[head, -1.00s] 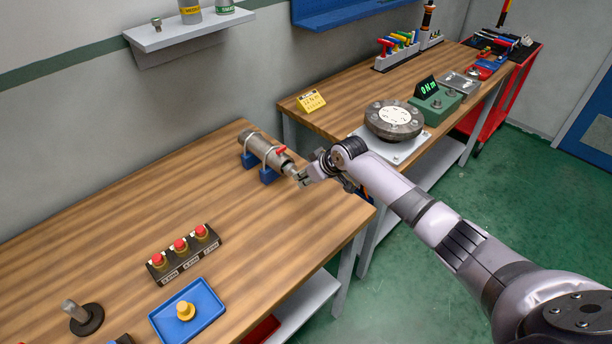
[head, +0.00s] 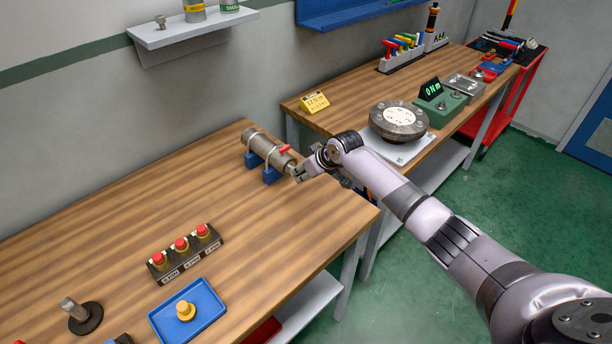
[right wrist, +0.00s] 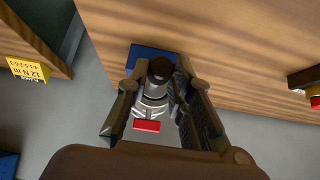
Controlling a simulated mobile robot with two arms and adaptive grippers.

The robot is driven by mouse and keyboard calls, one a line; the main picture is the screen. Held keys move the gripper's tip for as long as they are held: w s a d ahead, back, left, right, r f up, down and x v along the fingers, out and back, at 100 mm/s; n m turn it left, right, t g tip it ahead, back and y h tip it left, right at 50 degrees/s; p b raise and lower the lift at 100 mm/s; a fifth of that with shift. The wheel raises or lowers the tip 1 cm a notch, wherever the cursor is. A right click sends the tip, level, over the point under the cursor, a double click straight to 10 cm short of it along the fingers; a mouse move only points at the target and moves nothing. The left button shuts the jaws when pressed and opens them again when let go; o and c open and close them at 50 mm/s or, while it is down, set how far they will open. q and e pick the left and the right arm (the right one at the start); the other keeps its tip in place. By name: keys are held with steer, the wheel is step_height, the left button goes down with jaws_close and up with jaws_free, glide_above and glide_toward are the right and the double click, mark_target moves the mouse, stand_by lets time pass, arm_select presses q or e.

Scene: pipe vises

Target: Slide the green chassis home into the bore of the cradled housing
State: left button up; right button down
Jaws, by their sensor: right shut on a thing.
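The housing (head: 264,147) is a grey-brown cylinder lying in a blue cradle (head: 270,175) with light straps around it and a red tab on top. My right gripper (head: 300,173) is at the housing's right end, shut on a small silvery end piece in line with the housing. I take this as the chassis; no green shows, and its body is hidden. In the right wrist view, a dark round end (right wrist: 160,68) lies between the fingers, with the blue cradle (right wrist: 150,53) behind it. How deep the chassis sits in the bore is hidden. My left gripper is not in view.
A black block with several red buttons (head: 182,250), a blue tray (head: 188,318) with a yellow knob and a round-based metal post (head: 80,315) stand nearer on the bench. A yellow sign (head: 314,102) and a round fixture (head: 398,120) stand on the second bench.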

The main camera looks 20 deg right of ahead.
steer(key=shift+w+a+b, duration=0.3)
steer(key=shift+w+b, duration=0.15)
steer(key=shift+w, duration=0.2)
steer(key=c, duration=1.3)
jaws_free()
steer(key=shift+c, duration=0.2)
steer(key=shift+s+d, duration=0.1)
